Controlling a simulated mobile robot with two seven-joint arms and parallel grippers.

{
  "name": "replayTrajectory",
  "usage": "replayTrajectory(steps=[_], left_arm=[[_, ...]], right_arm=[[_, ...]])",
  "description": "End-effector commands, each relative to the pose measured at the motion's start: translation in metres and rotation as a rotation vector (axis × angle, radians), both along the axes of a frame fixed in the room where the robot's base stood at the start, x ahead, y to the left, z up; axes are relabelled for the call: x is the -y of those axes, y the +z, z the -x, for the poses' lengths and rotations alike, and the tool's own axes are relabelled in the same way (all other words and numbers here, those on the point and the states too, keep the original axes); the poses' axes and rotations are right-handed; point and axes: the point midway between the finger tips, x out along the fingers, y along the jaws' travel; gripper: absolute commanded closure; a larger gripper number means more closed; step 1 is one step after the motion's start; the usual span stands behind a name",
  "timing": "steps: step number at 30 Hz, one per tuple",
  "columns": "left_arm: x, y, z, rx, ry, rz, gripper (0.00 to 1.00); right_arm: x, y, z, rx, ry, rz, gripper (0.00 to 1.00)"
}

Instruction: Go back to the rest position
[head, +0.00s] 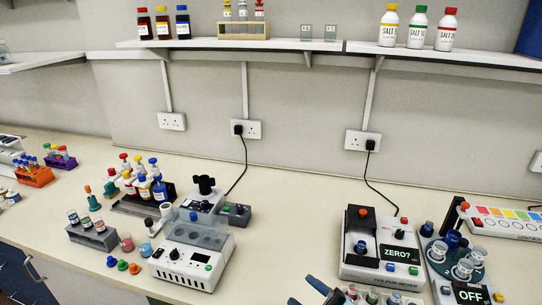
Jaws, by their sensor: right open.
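My right gripper (307,293) shows only at the bottom edge, right of the middle. Its dark blue fingertips are apart and nothing shows between them. It is in front of the colour meter (372,272), a white box whose screen reads "ZERO?", and left of a group of small vials (372,297) cut off by the bottom edge. Most of this gripper and its arm is out of the picture. My left gripper is not in view.
A white instrument (190,265) stands mid-bench, with racked bottles (143,189) behind it and loose coloured caps (122,265) to its left. A round holder of glass vials (461,263) stands at right. Bare bench (285,225) lies between the instruments. Shelves (230,43) overhang the back.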

Motion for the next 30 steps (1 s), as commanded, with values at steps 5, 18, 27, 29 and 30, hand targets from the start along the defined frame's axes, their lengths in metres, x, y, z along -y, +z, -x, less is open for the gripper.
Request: replayTrajectory(steps=[5, 18, 27, 29, 30], left_arm=[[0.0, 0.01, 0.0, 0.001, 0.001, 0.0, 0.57], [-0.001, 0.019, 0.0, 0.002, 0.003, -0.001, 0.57], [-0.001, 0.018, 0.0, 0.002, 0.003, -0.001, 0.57], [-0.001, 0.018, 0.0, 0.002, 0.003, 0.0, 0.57], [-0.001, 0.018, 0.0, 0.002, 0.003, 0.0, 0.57]], right_arm=[[0.053, -0.072, 0.021, -0.444, -0.34, -0.12, 0.49], [0.125, -0.209, 0.146, -1.198, -0.689, -0.137, 0.49], [0.126, -0.212, 0.149, -1.216, -0.692, -0.136, 0.49], [0.126, -0.212, 0.149, -1.215, -0.692, -0.136, 0.49], [0.126, -0.212, 0.149, -1.215, -0.692, -0.136, 0.49]])
